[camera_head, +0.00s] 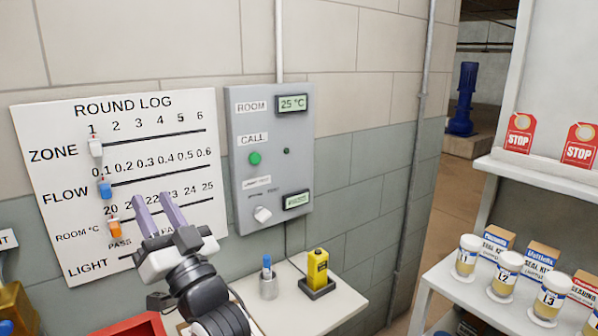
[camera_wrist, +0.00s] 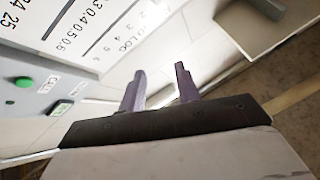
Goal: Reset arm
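My gripper (camera_head: 157,212) is in front of the lower part of the white round log board (camera_head: 60,125) in the head view. Its two purple fingers stand apart with nothing between them. They cover part of the board's lower rows. In the wrist view the two fingers of my gripper (camera_wrist: 160,88) are also apart and empty, with the board (camera_wrist: 75,25) tilted at the upper left. My arm rises from the bottom of the head view, over the small table.
A grey panel (camera_head: 270,120) with a green button (camera_head: 255,158) is right of the board. A small table (camera_head: 345,300) holds a yellow device (camera_head: 317,270) and a grey cup (camera_head: 268,287). A white shelf (camera_head: 450,280) with several jars stands at right. A red tray (camera_head: 140,325) is below.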

